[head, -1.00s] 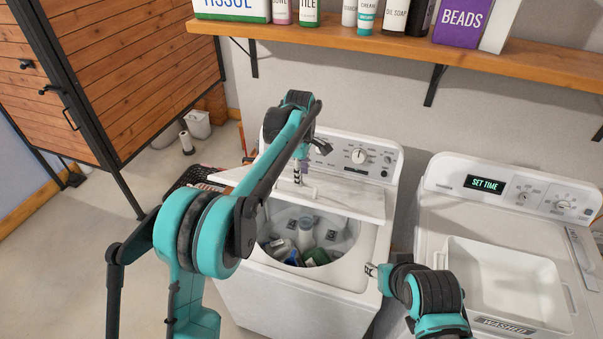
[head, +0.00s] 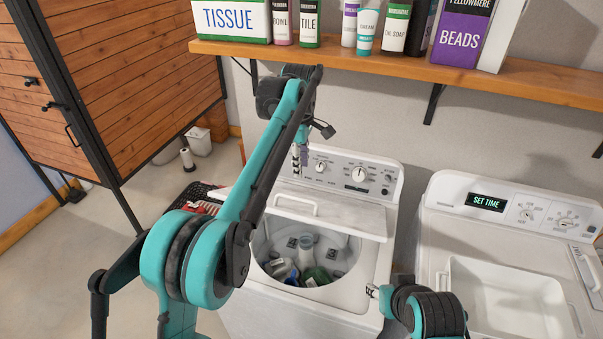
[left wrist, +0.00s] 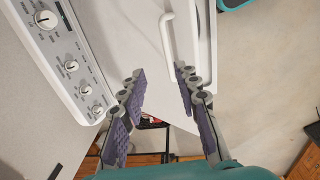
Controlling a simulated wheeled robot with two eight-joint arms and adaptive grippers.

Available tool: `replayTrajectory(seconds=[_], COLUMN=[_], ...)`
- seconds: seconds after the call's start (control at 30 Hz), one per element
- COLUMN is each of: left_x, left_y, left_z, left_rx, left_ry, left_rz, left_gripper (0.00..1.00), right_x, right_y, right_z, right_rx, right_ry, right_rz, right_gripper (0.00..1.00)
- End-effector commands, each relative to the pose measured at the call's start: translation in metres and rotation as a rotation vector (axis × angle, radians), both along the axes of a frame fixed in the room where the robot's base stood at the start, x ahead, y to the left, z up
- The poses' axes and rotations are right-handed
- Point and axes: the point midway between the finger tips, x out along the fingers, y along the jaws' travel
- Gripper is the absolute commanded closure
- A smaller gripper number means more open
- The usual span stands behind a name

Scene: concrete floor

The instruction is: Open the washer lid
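The white washer (head: 310,312) stands in the middle of the head view. Its lid (head: 345,219) is raised and tilted back, so the tub (head: 342,266) shows with several bottles or containers inside. A white bar handle (head: 296,204) is on the lid, and it also shows in the left wrist view (left wrist: 167,36). My left gripper (head: 298,161) is above and behind the handle, near the control panel. In the left wrist view its purple-padded fingers (left wrist: 160,76) are apart with nothing between them. My right gripper (head: 372,291) is at the washer's front right; its fingers are too small to judge.
A second white machine (head: 435,230) stands at the right with a white basket (head: 515,300) on top. A wooden shelf (head: 400,68) with boxes and bottles runs above. A dark basket (head: 190,199) is left of the washer.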

Motion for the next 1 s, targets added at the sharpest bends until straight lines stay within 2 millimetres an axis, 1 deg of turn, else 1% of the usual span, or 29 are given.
replayTrajectory(seconds=[0.27,0.33,0.4,0.47,0.57,0.63,0.7,0.77,0.8,0.87,0.9,1.0], left_x=[0.0,0.0,0.0,-0.001,-0.006,-0.015,-0.032,-0.049,-0.061,-0.079,-0.09,-0.115], left_y=[0.0,0.001,0.005,0.014,0.038,0.06,0.083,0.101,0.113,0.13,0.14,0.166], left_z=[0.002,0.002,-0.004,-0.014,-0.044,-0.07,-0.096,-0.115,-0.127,-0.142,-0.148,-0.158], left_rx=[0.0,-0.002,-0.021,-0.058,-0.169,-0.275,-0.387,-0.478,-0.536,-0.63,-0.698,-0.886], left_ry=[0.0,0.0,-0.009,-0.026,-0.084,-0.148,-0.221,-0.288,-0.328,-0.387,-0.418,-0.476], left_rz=[0.0,0.002,0.018,0.047,0.139,0.234,0.342,0.436,0.503,0.62,0.71,0.957], left_gripper=[0.68,0.84,1.0,1.0,1.0,1.0,1.0,1.0,1.0,1.0,1.0,1.0], right_x=[0.0,0.0,0.0,0.0,0.0,0.0,0.0,0.0,0.0,0.0,0.0,0.0], right_y=[0.0,0.0,0.0,0.0,0.0,0.0,0.0,0.0,0.0,0.0,0.0,0.0], right_z=[0.0,0.0,-0.004,-0.01,-0.026,-0.041,-0.055,-0.066,-0.072,-0.079,-0.081,-0.084], right_rx=[0.0,0.0,0.0,0.0,0.0,0.0,0.0,0.0,0.0,0.0,0.0,0.0], right_ry=[0.0,0.0,0.0,0.0,0.0,0.0,0.0,0.0,0.0,0.0,0.0,0.0], right_rz=[0.0,0.0,0.0,0.0,0.0,0.0,0.0,0.0,0.0,0.0,0.0,0.0], right_gripper=[0.6,0.6,0.6,0.6,0.6,0.6,0.6,0.6,0.6,0.6,0.6,0.6])
